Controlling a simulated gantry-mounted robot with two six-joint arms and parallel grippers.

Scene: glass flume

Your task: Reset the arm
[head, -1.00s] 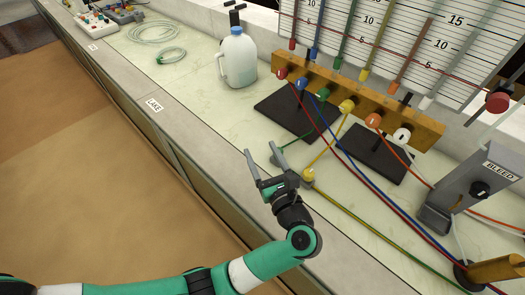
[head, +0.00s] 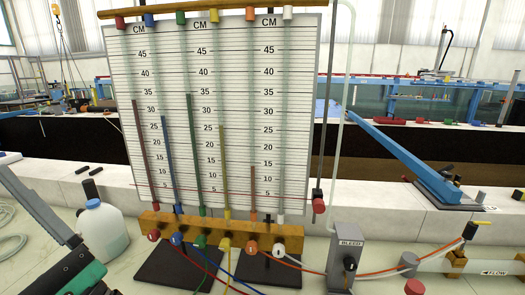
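My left arm's gripper (head: 50,240) shows large and close to the camera at the lower left. My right gripper is not in view.
A scale board (head: 296,110) with coloured tubes stands behind a wooden manifold (head: 275,232). A grey BLEED block (head: 342,262) stands right of it. Coloured hoses run along the bench's front. A blue bar (head: 400,155) slants at the right.

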